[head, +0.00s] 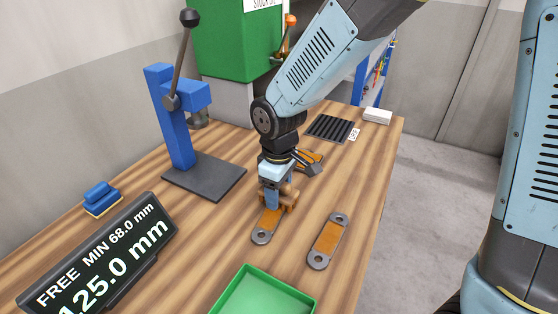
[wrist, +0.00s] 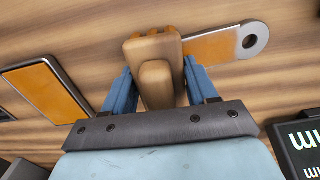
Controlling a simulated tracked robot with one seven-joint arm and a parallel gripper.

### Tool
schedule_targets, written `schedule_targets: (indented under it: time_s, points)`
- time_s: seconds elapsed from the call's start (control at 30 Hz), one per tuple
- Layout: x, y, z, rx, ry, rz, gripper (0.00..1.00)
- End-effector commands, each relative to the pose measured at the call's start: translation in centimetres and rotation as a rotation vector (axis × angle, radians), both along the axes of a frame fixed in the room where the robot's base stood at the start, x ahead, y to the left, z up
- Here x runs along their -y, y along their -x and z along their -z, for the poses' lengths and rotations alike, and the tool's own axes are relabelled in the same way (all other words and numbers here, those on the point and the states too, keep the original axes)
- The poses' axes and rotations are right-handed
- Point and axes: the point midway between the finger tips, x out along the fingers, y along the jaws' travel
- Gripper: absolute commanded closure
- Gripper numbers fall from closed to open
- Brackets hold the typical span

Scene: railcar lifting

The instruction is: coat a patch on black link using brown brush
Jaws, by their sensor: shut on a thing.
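My gripper (head: 272,196) is shut on the brown brush (head: 290,197), a wooden block with a rounded handle. The brush (wrist: 152,55) also shows between the blue fingers in the wrist view. It is over one end of a grey link with an orange patch (head: 270,221), whose ringed end (wrist: 251,40) sticks out beside it. The brush hides the link's other end; I cannot tell whether its bristles touch. A second, similar dark grey link (head: 328,242) lies apart to the right, also with an orange patch. I cannot tell by colour which is the black link.
An orange pad in a dark frame (wrist: 46,92) lies near the brush, partly hidden behind my gripper in the head view. A blue press (head: 180,120) stands left, a display (head: 105,260) and green tray (head: 262,295) in front. A ribbed black mat (head: 331,128) lies behind.

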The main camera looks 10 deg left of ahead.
Motion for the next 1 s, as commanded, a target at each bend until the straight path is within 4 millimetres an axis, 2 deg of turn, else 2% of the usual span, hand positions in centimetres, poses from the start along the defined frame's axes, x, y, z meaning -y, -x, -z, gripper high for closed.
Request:
schedule_targets:
  time_s: [0.07,0.6,0.8,1.0]
  points:
    - [-0.1,0.1,-1.8,0.005,-0.005,-0.002,0.71]
    - [-0.3,0.2,-6.6,0.003,-0.003,-0.006,0.71]
    - [-0.2,0.2,-7.8,0.002,-0.002,-0.006,0.71]
    - [-0.2,0.2,-7.9,0.000,-0.001,-0.006,0.71]
